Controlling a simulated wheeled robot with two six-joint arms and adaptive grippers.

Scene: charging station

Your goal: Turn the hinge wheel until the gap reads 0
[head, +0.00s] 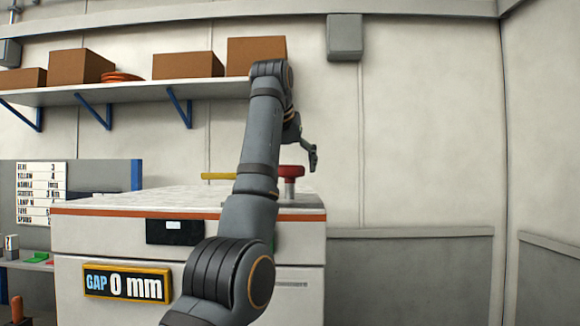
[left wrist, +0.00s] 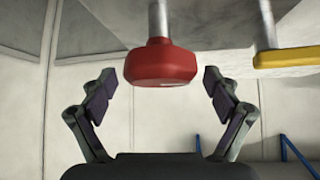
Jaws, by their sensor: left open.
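The gap sign (head: 126,284) on the front of the white cabinet reads "GAP 0 mm". A red round knob on a grey stem, which looks like the hinge wheel (head: 291,171), stands at the cabinet top's right end. In the left wrist view the red wheel (left wrist: 160,63) shows large, between and a little beyond my fingertips. My left gripper (head: 313,157) is beside the wheel at its upper right; its open fingers (left wrist: 159,80) are spread to both sides of the wheel, with visible gaps. My arm hides part of the cabinet. My right gripper is not in view.
A shelf (head: 130,95) with cardboard boxes (head: 188,65) runs above. A price-like list (head: 41,194) hangs at left. The wall at right is clear.

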